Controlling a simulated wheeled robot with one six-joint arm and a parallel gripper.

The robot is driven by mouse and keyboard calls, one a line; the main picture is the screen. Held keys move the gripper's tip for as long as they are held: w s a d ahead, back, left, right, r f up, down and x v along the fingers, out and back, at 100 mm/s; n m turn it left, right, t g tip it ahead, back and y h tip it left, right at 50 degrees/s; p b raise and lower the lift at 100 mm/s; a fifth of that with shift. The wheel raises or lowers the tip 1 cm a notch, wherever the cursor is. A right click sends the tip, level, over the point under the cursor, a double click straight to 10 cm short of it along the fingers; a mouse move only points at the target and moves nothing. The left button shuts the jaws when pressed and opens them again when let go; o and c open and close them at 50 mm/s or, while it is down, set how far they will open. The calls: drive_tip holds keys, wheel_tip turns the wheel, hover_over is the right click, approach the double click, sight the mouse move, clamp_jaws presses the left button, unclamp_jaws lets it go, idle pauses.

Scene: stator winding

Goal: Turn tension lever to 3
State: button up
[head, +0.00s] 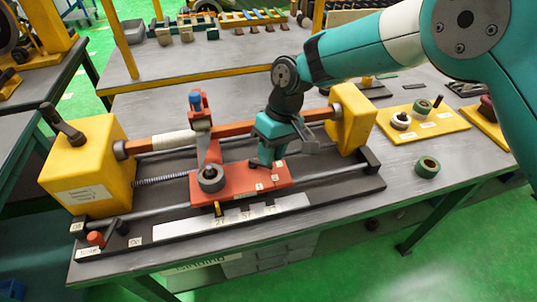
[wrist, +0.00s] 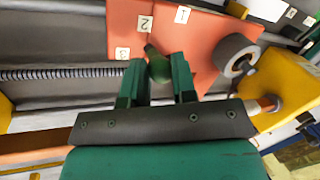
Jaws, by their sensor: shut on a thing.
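The orange-red carriage (head: 240,185) sits on the rails of the winding machine. It bears small white labels; in the wrist view the 1 label (wrist: 182,14), the 2 label (wrist: 144,23) and the 3 label (wrist: 122,53) can be read. The tension lever (wrist: 158,68) shows as a dark green rounded knob, its narrow end towards the 2 label. My gripper (wrist: 157,78) is shut on this knob, one finger on each side. In the head view my gripper (head: 264,161) reaches down to the carriage's right part and hides most of the lever.
A grey roller (head: 210,179) stands on the carriage's left part. The orange bar (head: 233,128) runs close behind my gripper between the yellow left housing (head: 90,165) and yellow right housing (head: 353,118). A green ring (head: 427,167) lies on the table.

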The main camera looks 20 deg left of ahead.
drive_tip(key=n, duration=0.2)
drive_tip(key=w+n+h, duration=0.1)
drive_tip(key=w+n, duration=0.1)
drive_tip(key=n, duration=0.1)
drive_tip(key=shift+a+n+g+h, duration=0.2)
drive_tip(key=shift+n+g+h, duration=0.1)
drive_tip(key=shift+w, duration=0.1)
idle(0.4)
drive_tip(key=o, duration=0.9)
